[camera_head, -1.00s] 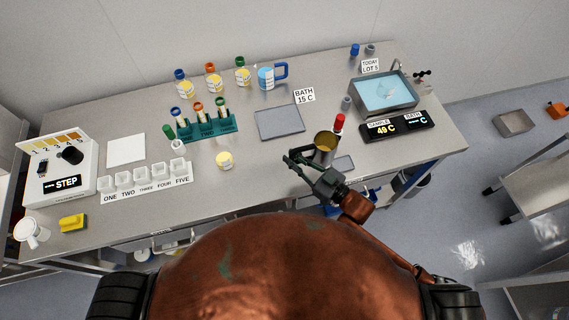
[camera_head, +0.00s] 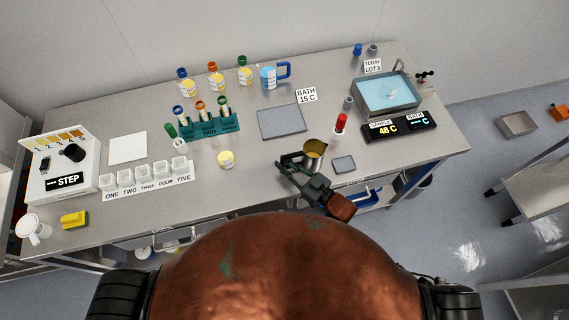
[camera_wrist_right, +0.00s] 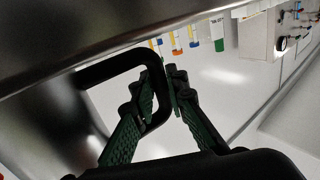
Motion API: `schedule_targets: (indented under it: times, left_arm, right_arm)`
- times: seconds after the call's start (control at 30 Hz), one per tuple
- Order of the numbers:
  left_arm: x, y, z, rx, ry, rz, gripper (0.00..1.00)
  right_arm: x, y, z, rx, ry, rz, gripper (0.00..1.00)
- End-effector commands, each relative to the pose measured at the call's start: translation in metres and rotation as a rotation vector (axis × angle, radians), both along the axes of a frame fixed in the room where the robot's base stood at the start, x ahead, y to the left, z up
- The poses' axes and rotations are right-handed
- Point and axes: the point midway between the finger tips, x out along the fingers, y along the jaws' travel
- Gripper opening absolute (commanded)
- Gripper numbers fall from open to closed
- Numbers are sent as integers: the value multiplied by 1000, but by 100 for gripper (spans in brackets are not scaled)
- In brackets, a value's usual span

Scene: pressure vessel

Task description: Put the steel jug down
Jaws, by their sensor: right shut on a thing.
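The steel jug (camera_head: 313,156) holds yellow liquid and is near the front of the bench, right of the middle. In the right wrist view its steel wall (camera_wrist_right: 40,120) fills the left side, with its black handle (camera_wrist_right: 115,68) between the green fingers. My right gripper (camera_head: 300,160) is shut on that handle; it also shows in the right wrist view (camera_wrist_right: 160,100). The jug looks about upright. I cannot tell whether its base touches the bench. My left gripper is not in view.
A small grey pad (camera_head: 344,164) lies right of the jug, and a red-capped item (camera_head: 340,124) stands behind it. A larger grey mat (camera_head: 282,122) lies behind left. The water bath (camera_head: 388,94) is at back right. Bare bench (camera_head: 255,180) lies left of the jug.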

Motion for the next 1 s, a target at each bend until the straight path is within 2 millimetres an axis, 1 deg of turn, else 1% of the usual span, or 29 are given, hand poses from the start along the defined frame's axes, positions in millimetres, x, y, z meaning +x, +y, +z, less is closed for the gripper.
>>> schedule_targets:
  times: [0.07, 0.1, 0.33, 0.7, 0.87, 1.0]
  left_arm:
    - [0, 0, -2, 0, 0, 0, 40]
    - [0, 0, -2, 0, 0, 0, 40]
    - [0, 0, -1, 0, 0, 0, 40]
    - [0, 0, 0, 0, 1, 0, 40]
    - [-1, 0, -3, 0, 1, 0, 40]
    - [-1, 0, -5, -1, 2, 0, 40]
  right_arm:
    - [0, 0, -3, -1, -1, 0, 0]
    - [0, 0, -3, -1, 1, 0, 14]
    - [0, 0, -3, -1, 1, 0, 30]
    - [-1, -2, 1, -1, 1, 0, 30]
    - [-17, -22, -2, -4, 2, -1, 30]
    - [-36, -46, -2, -4, 3, 0, 30]
